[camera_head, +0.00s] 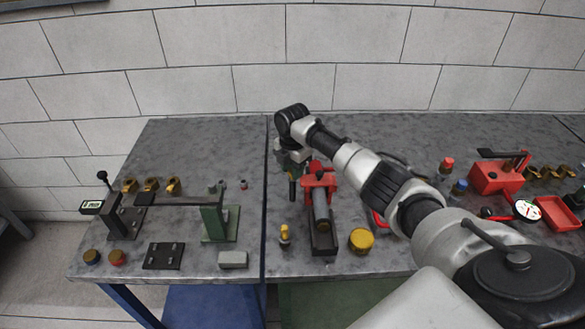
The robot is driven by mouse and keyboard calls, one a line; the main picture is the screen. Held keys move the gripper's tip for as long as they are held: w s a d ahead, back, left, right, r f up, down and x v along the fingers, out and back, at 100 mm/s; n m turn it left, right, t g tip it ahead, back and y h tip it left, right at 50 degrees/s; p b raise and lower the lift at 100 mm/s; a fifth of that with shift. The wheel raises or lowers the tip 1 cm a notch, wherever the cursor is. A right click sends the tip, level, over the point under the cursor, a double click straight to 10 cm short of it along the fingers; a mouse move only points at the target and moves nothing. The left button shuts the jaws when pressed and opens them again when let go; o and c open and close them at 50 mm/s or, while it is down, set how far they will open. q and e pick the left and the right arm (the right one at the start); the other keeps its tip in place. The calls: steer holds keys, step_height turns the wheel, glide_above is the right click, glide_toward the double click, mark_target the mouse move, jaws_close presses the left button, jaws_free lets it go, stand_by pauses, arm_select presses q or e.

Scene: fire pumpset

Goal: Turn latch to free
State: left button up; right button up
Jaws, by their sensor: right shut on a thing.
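My right arm reaches in from the right, and its gripper (293,160) points down at the back of the red-topped fixture (319,182). The gripper is shut on a small part there, which I take to be the latch. The fingers and my wrist hide most of that part, so its turn angle cannot be told. A dark, short handle (292,188) hangs just below the gripper, left of the red top. The fixture holds a grey cylinder (321,208) in a dark cradle. My left gripper is not in view.
A yellow-capped round piece (361,240) and a small yellow-topped post (284,235) stand near the fixture. A green bracket (220,222) stands on the left table. A red box (497,176) and a gauge (527,210) are at the right. The left table's back is clear.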

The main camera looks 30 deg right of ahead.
steer(key=o, duration=0.9)
step_height(320, 180, up, 11)
steer(key=shift+b, duration=1.2)
steer(key=shift+f, duration=0.1)
